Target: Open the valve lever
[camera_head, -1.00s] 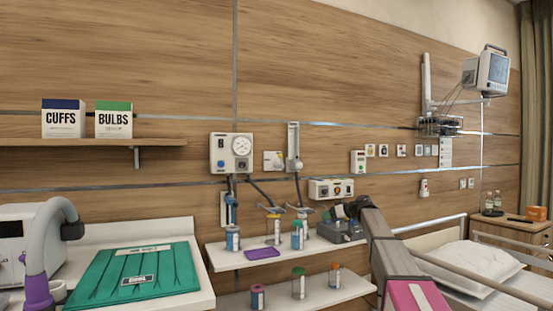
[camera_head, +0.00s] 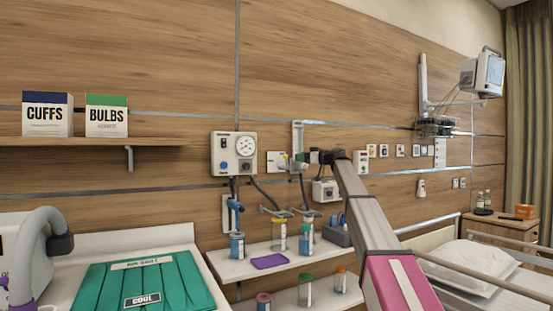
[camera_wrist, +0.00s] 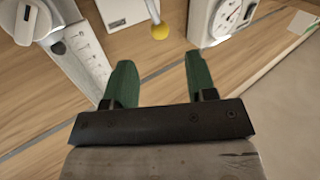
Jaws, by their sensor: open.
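The valve lever (camera_wrist: 154,12) shows in the wrist view as a thin pale rod ending in a yellow ball knob (camera_wrist: 160,32). It sits near the top edge, beyond the gap between my fingertips, and the knob looks apart from both. A white labelled plate (camera_wrist: 120,10) is beside the rod. In the head view, a small white wall box (camera_head: 276,161) is just left of my gripper (camera_head: 300,161); the lever is too small to make out there. My gripper (camera_wrist: 160,62) is open and empty, its two green fingers spread.
A gauge box (camera_head: 234,153) is on the wall left of my gripper, and its dial shows in the wrist view (camera_wrist: 228,14). A white scaled wall unit (camera_wrist: 84,55) is close on the left there. A shelf (camera_head: 262,262) with bottles lies below.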

